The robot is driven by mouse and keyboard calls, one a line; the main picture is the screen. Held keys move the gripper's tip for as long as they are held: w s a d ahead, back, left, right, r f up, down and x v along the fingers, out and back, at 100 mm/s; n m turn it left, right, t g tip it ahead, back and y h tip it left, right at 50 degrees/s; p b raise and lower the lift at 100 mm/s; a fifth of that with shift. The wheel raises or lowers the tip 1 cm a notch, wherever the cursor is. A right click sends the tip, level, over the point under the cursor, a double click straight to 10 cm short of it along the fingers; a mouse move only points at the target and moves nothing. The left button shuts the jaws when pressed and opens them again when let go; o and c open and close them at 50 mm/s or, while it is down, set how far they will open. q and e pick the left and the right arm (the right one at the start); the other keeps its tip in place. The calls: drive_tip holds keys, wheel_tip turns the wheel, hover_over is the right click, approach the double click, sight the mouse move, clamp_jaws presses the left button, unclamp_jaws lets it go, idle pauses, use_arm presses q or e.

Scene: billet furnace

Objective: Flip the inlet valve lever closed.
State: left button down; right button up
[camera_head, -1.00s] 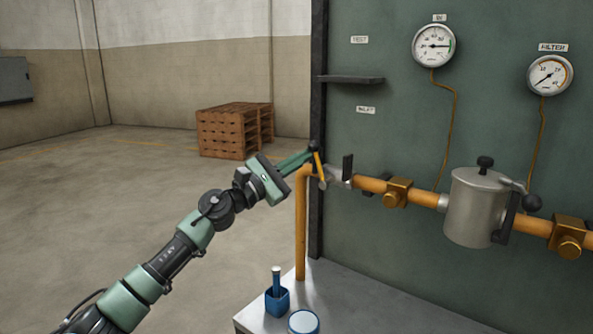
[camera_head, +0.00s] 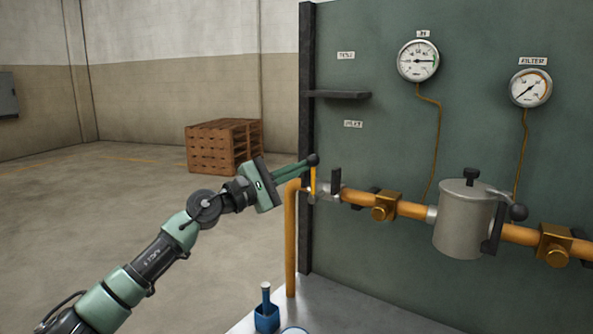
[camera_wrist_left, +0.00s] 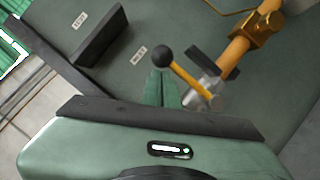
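The inlet valve lever (camera_head: 313,181) is a yellow bar with a black ball knob, standing about upright at the left end of the orange pipe, below the INLET label. In the left wrist view the lever (camera_wrist_left: 192,80) runs from its knob down right to the grey valve body (camera_wrist_left: 204,95). My left gripper (camera_head: 304,165) has its green fingers together, with their tips at the knob. In the left wrist view the fingers (camera_wrist_left: 162,78) end just below the knob; I cannot tell whether they touch it. My right gripper is out of view.
A dark shelf (camera_head: 338,94) juts from the green panel above the valve. The grey filter canister (camera_head: 465,218) and brass fittings sit along the pipe to the right. A blue holder (camera_head: 266,318) stands on the bench below. Wooden pallets (camera_head: 224,146) stand behind on open floor.

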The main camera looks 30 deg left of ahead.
use_arm(q)
drive_tip(key=shift+d, duration=0.1)
wheel_tip(320, 180, up, 20)
drive_tip(key=p, duration=0.2)
idle(0.3)
idle(0.5)
